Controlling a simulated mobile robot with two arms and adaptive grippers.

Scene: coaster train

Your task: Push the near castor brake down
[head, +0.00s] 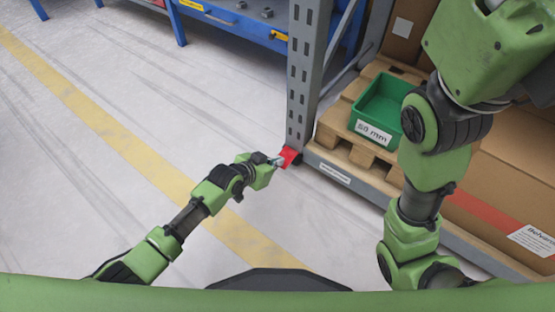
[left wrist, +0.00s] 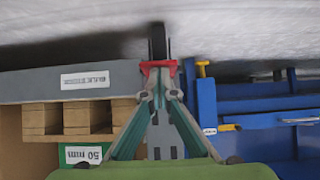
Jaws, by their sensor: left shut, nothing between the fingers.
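A small red brake pedal (head: 290,154) sits low at the foot of the grey rack upright (head: 302,80). In the left wrist view the red pedal (left wrist: 150,67) shows just beyond my fingertips, with a dark castor part (left wrist: 157,42) behind it. My left gripper (head: 277,161) is shut and empty, its tips at the pedal. I cannot tell whether they touch it. The wrist picture is upside down, and the fingers (left wrist: 160,88) hide part of the pedal. My right arm rises on the right of the head view; its gripper is out of view.
The rack's lower shelf beam (head: 345,180) runs right from the upright, carrying a wooden pallet (head: 345,148), a green bin (head: 380,103) marked 50 mm and cardboard boxes (head: 510,165). A blue bench (head: 235,25) stands behind. The floor to the left is clear, with a yellow stripe (head: 120,140).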

